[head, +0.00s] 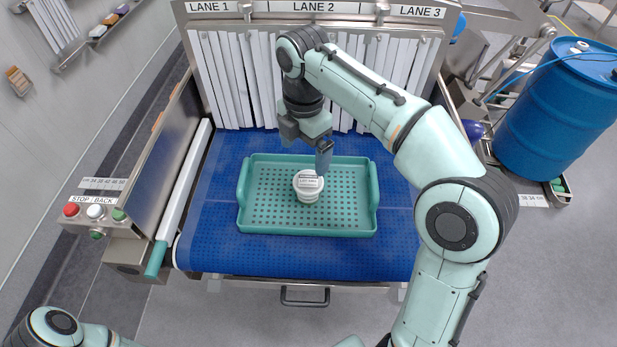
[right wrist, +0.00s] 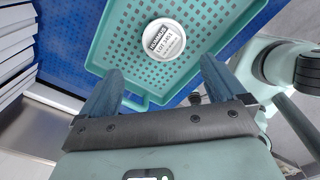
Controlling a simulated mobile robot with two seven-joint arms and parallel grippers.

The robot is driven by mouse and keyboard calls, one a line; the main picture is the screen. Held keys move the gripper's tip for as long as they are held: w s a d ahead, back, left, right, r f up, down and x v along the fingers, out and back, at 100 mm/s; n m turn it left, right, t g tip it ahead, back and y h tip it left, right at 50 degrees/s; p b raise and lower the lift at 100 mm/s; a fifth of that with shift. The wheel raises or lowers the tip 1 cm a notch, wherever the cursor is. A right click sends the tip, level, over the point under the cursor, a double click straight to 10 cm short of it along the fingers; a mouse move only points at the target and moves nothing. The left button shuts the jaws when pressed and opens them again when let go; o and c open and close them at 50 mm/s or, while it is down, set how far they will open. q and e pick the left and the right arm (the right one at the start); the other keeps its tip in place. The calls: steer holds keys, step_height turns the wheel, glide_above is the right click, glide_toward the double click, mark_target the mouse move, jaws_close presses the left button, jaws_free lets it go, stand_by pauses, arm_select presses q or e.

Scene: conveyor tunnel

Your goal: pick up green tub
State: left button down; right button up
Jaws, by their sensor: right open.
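A shallow green tub (head: 259,222) with a perforated floor and raised end walls lies flat on the blue belt. It also shows in the right wrist view (right wrist: 105,35). A white round lidded pot (head: 308,186) stands inside it; in the right wrist view the pot (right wrist: 165,39) has a label reading "HUMMUS". My right gripper (head: 321,158) is open and empty, over the far side of the green tub, right of its middle. In the right wrist view its fingers (right wrist: 158,85) are spread, with the tub's rim between and beyond them. My left gripper is out of view.
White strip curtains (head: 228,80) hang behind the tub under lane signs. A metal side rail and a button box (head: 97,212) are at left. A blue barrel (head: 560,115) stands at right. The blue belt (head: 215,245) is bare around the tub.

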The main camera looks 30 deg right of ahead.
mark_target(308, 181)
steer(key=f, duration=0.2)
steer(key=f+b, duration=0.1)
steer(key=f, duration=0.1)
steer(key=s+f, duration=0.1)
steer(key=f, duration=0.1)
steer(key=shift+f, duration=0.25)
steer(key=shift+w+f+b, duration=0.2)
steer(key=shift+f+b, duration=0.1)
steer(key=shift+f, duration=0.25)
steer(key=f, duration=0.5)
steer(key=shift+d+b, duration=0.25)
steer(key=shift+b, duration=0.15)
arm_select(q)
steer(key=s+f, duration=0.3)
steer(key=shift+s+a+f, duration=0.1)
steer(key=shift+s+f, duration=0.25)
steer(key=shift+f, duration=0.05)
arm_select(e)
steer(key=shift+r, duration=0.1)
steer(key=shift+c, duration=0.3)
steer(key=c, duration=1)
